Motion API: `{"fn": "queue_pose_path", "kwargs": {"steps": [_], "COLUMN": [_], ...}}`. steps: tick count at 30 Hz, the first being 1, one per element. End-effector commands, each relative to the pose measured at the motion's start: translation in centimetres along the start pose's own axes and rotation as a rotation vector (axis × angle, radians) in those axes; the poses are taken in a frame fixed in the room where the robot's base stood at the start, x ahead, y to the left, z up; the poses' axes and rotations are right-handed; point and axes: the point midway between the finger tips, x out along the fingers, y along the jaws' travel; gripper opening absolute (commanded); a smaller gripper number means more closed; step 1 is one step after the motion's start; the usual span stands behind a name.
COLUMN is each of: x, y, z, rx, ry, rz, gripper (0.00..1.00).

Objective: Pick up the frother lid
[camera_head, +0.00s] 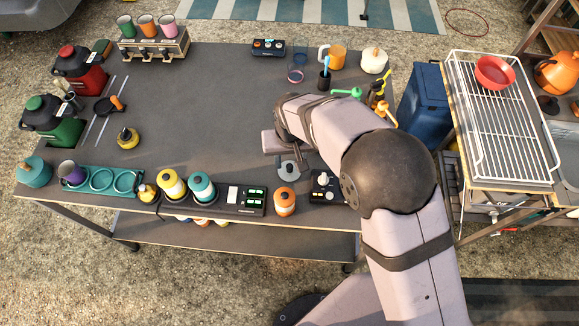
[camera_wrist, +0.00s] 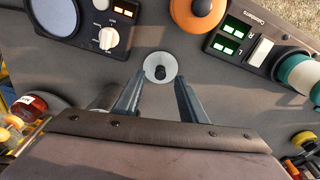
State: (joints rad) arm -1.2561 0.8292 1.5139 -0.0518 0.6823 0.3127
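The frother lid, a pale grey disc with a black knob, lies flat on the dark table (camera_head: 215,110). In the wrist view the lid (camera_wrist: 161,59) is just beyond my fingertips, roughly centred between them. In the head view a grey shape (camera_head: 289,172) near the front edge looks like this lid, partly hidden by my gripper. My gripper (camera_wrist: 159,80) is open, with nothing between its two fingers. In the head view my gripper (camera_head: 287,158) points down above the table, and its fingertips are hard to make out.
Close to the lid stand an orange-topped jar (camera_head: 285,203) and a black knobbed unit (camera_head: 326,187). A black panel with green displays (camera_head: 243,199) and a teal-and-white canister (camera_head: 202,187) are farther left. Cups with tools (camera_head: 324,80) stand at the back right. The table's middle is clear.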

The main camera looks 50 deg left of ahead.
Motion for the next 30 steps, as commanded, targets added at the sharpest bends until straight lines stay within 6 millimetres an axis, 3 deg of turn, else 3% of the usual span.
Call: {"fn": "queue_pose_path", "kwargs": {"steps": [9,20,24,25,30], "x": [3.0,3.5,3.5,3.5,3.5], "y": [-0.1,-0.1,-0.1,-0.1,-0.1], "z": [0.0,0.0,0.0,0.0,0.0], "rx": [0.000,0.000,0.000,0.000,0.000], "ry": [-0.002,0.000,0.000,0.000,0.000], "rz": [0.001,0.000,0.000,0.000,0.000], "gripper": [0.38,0.38,0.05,0.00,0.00]}}
